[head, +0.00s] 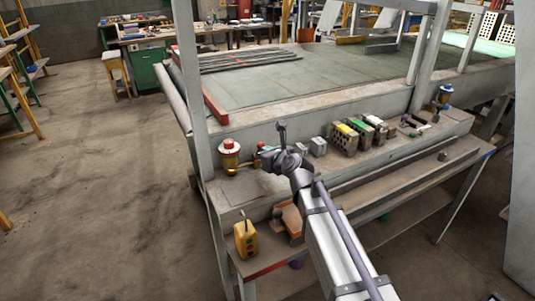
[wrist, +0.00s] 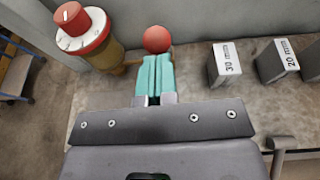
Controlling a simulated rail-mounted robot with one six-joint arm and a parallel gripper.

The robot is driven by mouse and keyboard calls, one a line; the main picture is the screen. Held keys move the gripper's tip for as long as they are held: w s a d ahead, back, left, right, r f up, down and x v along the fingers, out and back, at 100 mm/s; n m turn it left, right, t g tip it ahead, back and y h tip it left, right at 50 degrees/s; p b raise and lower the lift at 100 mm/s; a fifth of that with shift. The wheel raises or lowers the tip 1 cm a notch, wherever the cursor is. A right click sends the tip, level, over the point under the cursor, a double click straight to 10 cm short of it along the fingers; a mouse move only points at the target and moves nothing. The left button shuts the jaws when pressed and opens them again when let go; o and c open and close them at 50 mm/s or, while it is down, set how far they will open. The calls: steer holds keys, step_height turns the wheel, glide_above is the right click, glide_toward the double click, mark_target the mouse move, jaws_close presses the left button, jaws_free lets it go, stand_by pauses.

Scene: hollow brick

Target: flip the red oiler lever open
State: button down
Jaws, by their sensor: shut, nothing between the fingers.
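The oiler (head: 229,156) is an amber cup with a red and white cap, standing at the left end of the bench ledge. In the wrist view the oiler (wrist: 88,38) is at the upper left. A red ball (wrist: 156,39) is just beyond my fingertips, right of the oiler; it looks like a lever knob, with a brass piece between it and the cup. The rest of the lever is hidden. My gripper (wrist: 157,60) has its teal fingers shut together and empty. Its tips are close to the ball; I cannot tell whether they touch.
Grey blocks marked 30 mm (wrist: 224,63) and 20 mm (wrist: 277,62) stand to the right. A yellow control box (head: 245,240) is at the lower left. A second oiler (head: 445,94) stands far right.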

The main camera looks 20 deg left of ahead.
steer(key=shift+w+a+r+p, duration=0.2)
steer(key=shift+r+p, duration=0.1)
steer(key=shift+r, duration=0.05)
steer(key=shift+w+a+r+p, duration=1.2)
steer(key=shift+w+a, duration=0.05)
steer(key=shift+a, duration=0.05)
